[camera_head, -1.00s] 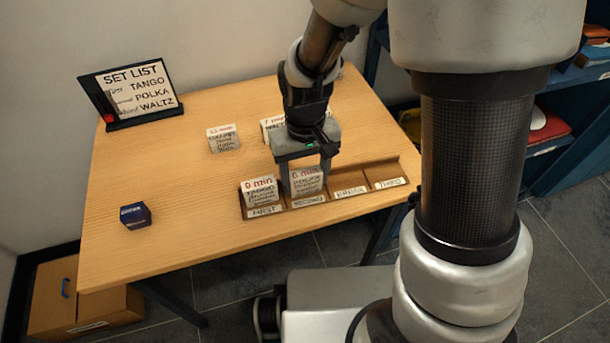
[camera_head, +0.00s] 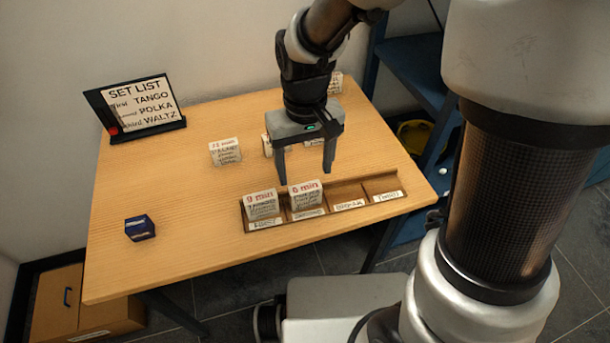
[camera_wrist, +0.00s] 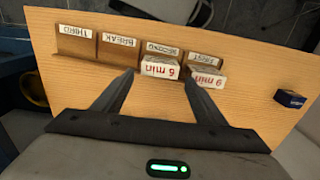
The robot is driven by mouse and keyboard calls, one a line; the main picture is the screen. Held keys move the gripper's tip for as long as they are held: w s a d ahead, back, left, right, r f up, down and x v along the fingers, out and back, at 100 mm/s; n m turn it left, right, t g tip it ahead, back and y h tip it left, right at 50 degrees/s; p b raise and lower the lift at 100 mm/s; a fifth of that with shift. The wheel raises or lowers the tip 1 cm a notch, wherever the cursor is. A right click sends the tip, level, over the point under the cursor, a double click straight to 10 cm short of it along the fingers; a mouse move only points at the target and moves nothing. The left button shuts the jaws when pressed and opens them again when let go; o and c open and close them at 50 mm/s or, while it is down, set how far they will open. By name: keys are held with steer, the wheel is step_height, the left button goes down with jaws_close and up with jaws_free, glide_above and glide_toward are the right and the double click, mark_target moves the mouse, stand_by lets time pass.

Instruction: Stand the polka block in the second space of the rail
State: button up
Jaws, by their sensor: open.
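The rail (camera_head: 347,193) lies along the table's front edge, with spaces labelled FIRST, SECOND, BREAK and THIRD from left to right. A white block with red "6 min" print (camera_head: 306,196), which I take to be the polka block, stands in the SECOND space; it also shows in the wrist view (camera_wrist: 160,68). A white "9 min" block (camera_head: 262,206) stands in the FIRST space and also shows in the wrist view (camera_wrist: 207,77). My gripper (camera_head: 305,178) is open and empty, above and behind the rail. In the wrist view its fingers (camera_wrist: 160,76) are spread apart, clear of the blocks.
The BREAK and THIRD spaces are empty. A white block (camera_head: 225,152) stands further back, and others are partly hidden behind my gripper. A set list sign (camera_head: 138,105) at the back left reads TANGO, POLKA, WALTZ. A dark blue box (camera_head: 140,228) sits at the left.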

mark_target(305, 187)
steer(key=s+d+r+m+t, duration=0.1)
steer(key=s+d+r+t, duration=0.1)
steer(key=r, duration=0.4)
steer(key=s+d+r+m+t, duration=0.1)
steer(key=s+d+r, duration=0.3)
steer(key=d+r, duration=0.2)
steer(key=s+d+r+m+t, duration=0.1)
steer(key=s+d+r+t, duration=0.1)
steer(key=s+d+r, duration=0.2)
step_height(305, 187, up, 2)
steer(key=shift+r+t, duration=0.1)
steer(key=shift+t, duration=0.2)
steer(key=shift+d, duration=0.1)
steer(key=shift+c, duration=0.4)
